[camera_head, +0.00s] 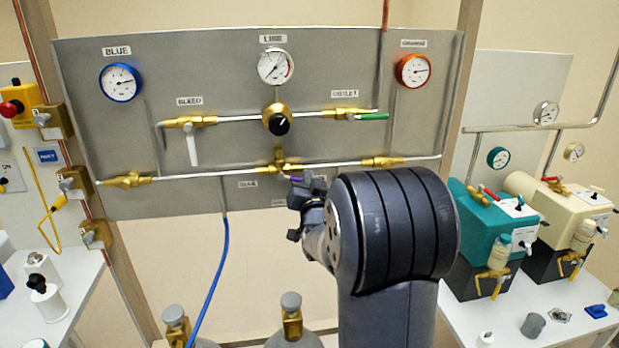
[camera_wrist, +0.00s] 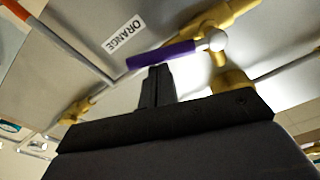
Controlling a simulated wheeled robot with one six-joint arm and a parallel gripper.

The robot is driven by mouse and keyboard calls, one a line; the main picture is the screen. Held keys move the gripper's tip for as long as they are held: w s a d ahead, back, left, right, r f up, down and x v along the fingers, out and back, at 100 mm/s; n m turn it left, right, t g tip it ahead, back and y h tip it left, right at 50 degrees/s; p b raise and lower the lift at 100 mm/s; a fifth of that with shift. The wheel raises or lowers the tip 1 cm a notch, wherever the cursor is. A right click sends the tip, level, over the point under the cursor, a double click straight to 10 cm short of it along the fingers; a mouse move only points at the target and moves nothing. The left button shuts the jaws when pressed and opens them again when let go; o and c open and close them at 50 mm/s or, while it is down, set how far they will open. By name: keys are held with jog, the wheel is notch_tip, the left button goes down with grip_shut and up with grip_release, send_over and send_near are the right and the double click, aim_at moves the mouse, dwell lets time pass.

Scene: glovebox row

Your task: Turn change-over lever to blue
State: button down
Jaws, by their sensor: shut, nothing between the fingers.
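The change-over lever is a purple handle (camera_wrist: 162,54) on a brass valve (camera_wrist: 218,70) of the grey panel. In the wrist view it reaches left from a pale pivot knob, close beside the ORANGE label (camera_wrist: 124,34). In the head view only a purple bit (camera_head: 296,179) shows, just right of and below the brass valve (camera_head: 280,163). My gripper (camera_wrist: 158,70) is shut and empty, its fingertips right at the handle's edge; I cannot tell whether they touch. In the head view my gripper (camera_head: 304,190) is at the valve, partly hidden by my arm.
The panel (camera_head: 230,75) carries a blue gauge (camera_head: 120,83), a line gauge (camera_head: 275,67), an orange gauge (camera_head: 414,71) and a black regulator knob (camera_head: 279,123). A white bleed lever (camera_head: 192,150) hangs at left. A blue hose (camera_head: 219,270) runs down to gas cylinders (camera_head: 291,330).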

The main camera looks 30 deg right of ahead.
jog(key=shift+f+m+b, duration=0.2)
jog(key=shift+m+b, duration=0.2)
jog(key=shift+b, duration=0.3)
jog(key=shift+f+m+b, duration=0.15)
jog(key=shift+m+b, duration=0.15)
jog(key=shift+b, duration=0.1)
